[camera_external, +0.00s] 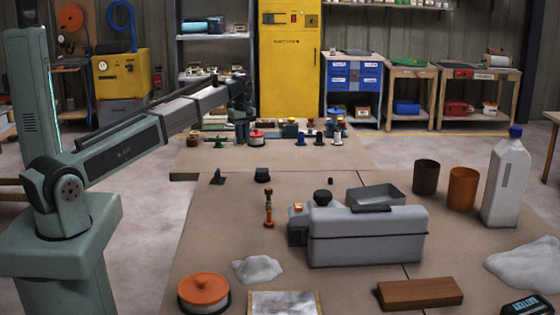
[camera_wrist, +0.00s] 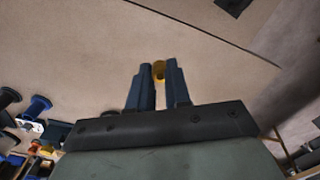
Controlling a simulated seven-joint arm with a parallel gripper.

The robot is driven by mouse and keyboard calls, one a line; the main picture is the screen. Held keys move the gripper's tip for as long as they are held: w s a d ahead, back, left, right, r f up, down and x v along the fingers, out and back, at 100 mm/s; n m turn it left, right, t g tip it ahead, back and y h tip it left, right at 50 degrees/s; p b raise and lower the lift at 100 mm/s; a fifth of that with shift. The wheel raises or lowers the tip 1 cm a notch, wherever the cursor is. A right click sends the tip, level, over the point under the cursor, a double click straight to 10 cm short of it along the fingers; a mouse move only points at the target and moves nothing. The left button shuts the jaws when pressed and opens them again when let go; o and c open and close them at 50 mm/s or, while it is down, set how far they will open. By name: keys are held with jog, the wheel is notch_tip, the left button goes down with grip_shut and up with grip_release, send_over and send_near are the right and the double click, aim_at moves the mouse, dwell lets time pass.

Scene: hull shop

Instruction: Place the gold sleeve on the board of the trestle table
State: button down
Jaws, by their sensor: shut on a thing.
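In the external view my gripper (camera_external: 243,128) is small and far off, over the rear brown work surface (camera_external: 290,160), and the sleeve cannot be made out there. A bare brown board (camera_wrist: 90,50) fills much of the wrist view. A larger brown board (camera_external: 230,215) lies nearer the external camera. I cannot tell which of these belongs to the trestle table.
Several spools and small parts (camera_external: 310,135) stand on the rear surface near my gripper. The near board holds a grey machine (camera_external: 368,235), an orange-brown cup (camera_external: 463,188), a white bottle (camera_external: 507,180) and an orange-lidded pot (camera_external: 204,292). Its left part has bare room.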

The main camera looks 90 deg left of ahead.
jog(key=s+a+n, duration=0.1)
jog(key=s+a, duration=0.2)
jog(key=a, duration=0.5)
jog(key=s+a+n, duration=0.1)
jog(key=s+a, duration=0.2)
jog(key=a, duration=0.5)
jog(key=s+a, duration=0.4)
jog(key=a, duration=0.4)
jog(key=shift+a+r+n, duration=0.15)
jog(key=shift+r+n, duration=0.05)
jog(key=shift+n, duration=0.2)
send_over(228, 143)
jog(key=shift+a+f, duration=0.15)
jog(key=shift+f, duration=2.25)
jog(key=shift+a+f, duration=0.15)
jog(key=shift+f, duration=2.25)
jog(key=shift+f, duration=0.1)
jog(key=c, duration=1.1)
grip_release()
